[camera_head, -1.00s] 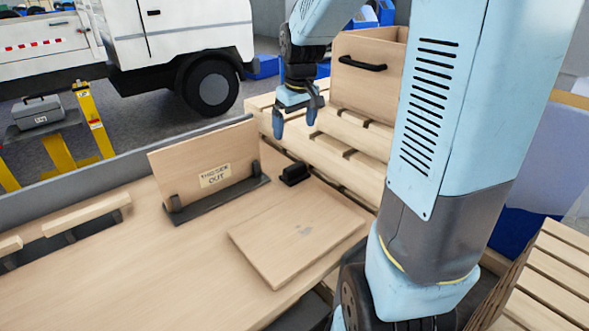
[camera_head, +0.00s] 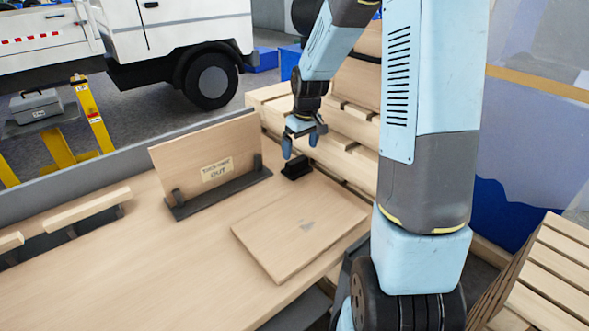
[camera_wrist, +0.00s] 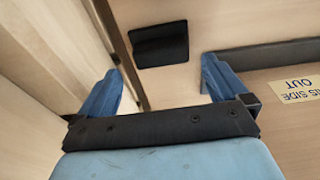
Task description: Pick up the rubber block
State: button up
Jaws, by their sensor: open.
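The rubber block (camera_head: 296,170) is a small black block on the wooden bench top, just right of the upright board's stand. In the wrist view the block (camera_wrist: 160,45) lies beyond and between my fingertips, with bare wood around it. My gripper (camera_head: 300,147) hangs above the block in the head view, with its two blue fingers apart. In the wrist view my gripper (camera_wrist: 165,85) is open and nothing is between the fingers. The block is apart from both fingers.
An upright board (camera_head: 205,155) with a label stands in a dark holder (camera_head: 220,195) left of the block. A flat wooden panel (camera_head: 300,230) lies in front. Wooden slats (camera_head: 345,155) and a wooden crate (camera_head: 357,82) are behind.

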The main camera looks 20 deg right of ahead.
aim_at(297, 160)
jog(key=shift+w+a+f, duration=0.1)
jog(key=shift+w+f, duration=0.1)
jog(key=shift+f, duration=0.85)
jog(key=shift+w+a+f, duration=0.1)
jog(key=shift+w+f, duration=0.05)
jog(key=shift+f, duration=0.95)
jog(key=shift+w+a+f, duration=0.1)
jog(key=shift+w+f, duration=0.1)
jog(key=shift+f, duration=0.85)
jog(key=shift+c, duration=0.3)
jog(key=c, duration=0.9)
jog(key=shift+r, duration=0.15)
jog(key=shift+c, duration=0.2)
